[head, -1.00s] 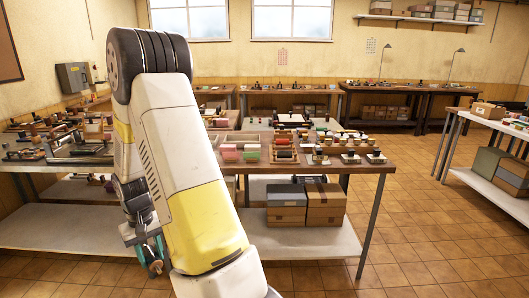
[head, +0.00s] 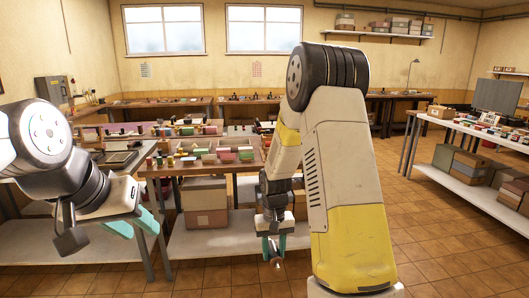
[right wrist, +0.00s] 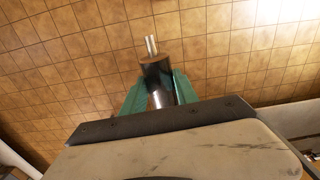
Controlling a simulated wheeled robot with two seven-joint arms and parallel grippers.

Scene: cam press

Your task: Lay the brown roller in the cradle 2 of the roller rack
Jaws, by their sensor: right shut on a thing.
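My right gripper (right wrist: 156,98) is shut on a roller (right wrist: 155,74) with a dark, shiny body, a brownish end face and a metal shaft. The roller is held over the tiled floor. In the head view, my right gripper (head: 272,247) hangs low in front of the middle workbench, with only a small part of the roller showing. My left gripper (head: 136,224) is at the left, its teal fingers apart and empty. I cannot make out the roller rack or its cradle 2; my right arm covers part of the room behind it.
The middle workbench (head: 181,171) carries colored blocks and small parts, with boxes (head: 205,202) on its lower shelf. Another bench (head: 470,131) with small items and boxes below stands at the right. Open tiled floor (head: 425,240) lies between them.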

